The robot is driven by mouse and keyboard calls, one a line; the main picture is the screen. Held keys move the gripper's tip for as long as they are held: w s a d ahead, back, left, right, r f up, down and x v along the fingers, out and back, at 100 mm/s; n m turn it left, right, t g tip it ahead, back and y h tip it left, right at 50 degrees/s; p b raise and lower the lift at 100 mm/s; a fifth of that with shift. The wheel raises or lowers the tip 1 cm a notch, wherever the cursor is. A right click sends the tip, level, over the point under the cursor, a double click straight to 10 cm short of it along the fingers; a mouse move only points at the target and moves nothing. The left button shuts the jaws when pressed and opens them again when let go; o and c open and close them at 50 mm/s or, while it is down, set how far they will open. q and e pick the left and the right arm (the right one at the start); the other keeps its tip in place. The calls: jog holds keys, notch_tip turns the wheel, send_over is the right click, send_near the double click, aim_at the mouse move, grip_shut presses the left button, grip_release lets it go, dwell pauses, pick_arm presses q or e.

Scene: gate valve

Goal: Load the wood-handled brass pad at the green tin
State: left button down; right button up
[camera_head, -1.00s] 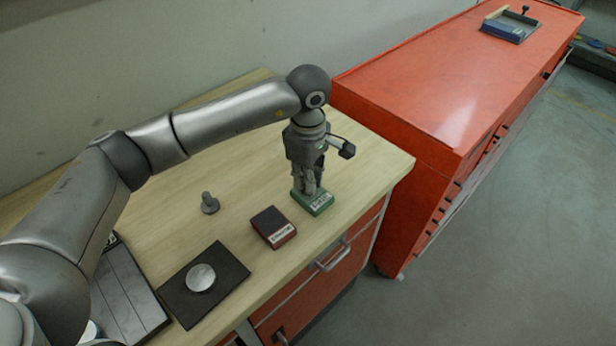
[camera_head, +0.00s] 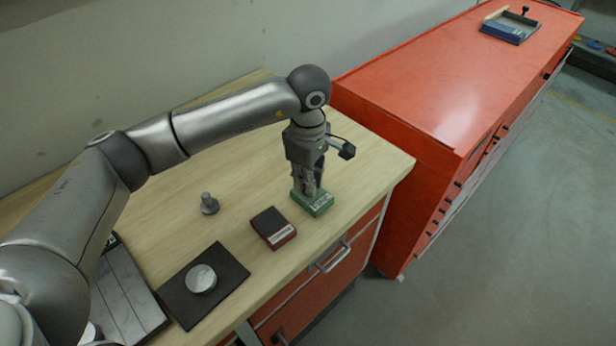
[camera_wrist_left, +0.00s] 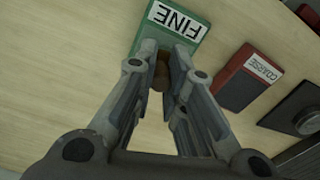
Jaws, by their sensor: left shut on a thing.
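The green tin (camera_head: 321,206) stands on the wooden bench near its right end; its label reads FINE in the left wrist view (camera_wrist_left: 177,22). My left gripper (camera_head: 312,190) points down at the tin, its fingertips right at the tin's top. It is shut on the pad's brown wooden handle (camera_wrist_left: 161,73), which shows between the fingers in the left wrist view. The brass part of the pad is hidden by the fingers, and I cannot tell if it touches the tin. My right gripper is not in view.
A red tin (camera_head: 273,228) labelled COARSE (camera_wrist_left: 243,78) sits left of the green one. A dark mat (camera_head: 232,264) bears a round metal disc (camera_head: 201,279). A small grey knobbed piece (camera_head: 209,204) stands behind. A red cabinet (camera_head: 420,120) is to the right.

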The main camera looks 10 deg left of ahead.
pick_arm(q)
jog(key=shift+r+p, duration=1.2)
jog(key=shift+r, duration=2.3)
jog(key=shift+s+a+f+m, duration=0.2)
jog(key=shift+s+a+m, duration=0.1)
jog(key=shift+s+m, duration=0.1)
jog(key=s+a+m, duration=0.1)
jog(key=s+m, duration=0.1)
jog(key=s+a+f+m+b, duration=0.1)
jog(key=s+m, duration=0.1)
jog(key=s+a+f+m, duration=0.1)
jog(key=s+a+m, duration=0.2)
jog(key=s+m, duration=0.1)
jog(key=s+a+m, duration=0.1)
jog(key=s+m, duration=0.1)
jog(key=s, duration=0.1)
jog(key=s+a+f+m+b, duration=0.1)
jog(key=s+m, duration=0.2)
jog(key=shift+s+a, duration=0.1)
jog(key=shift+a, duration=0.2)
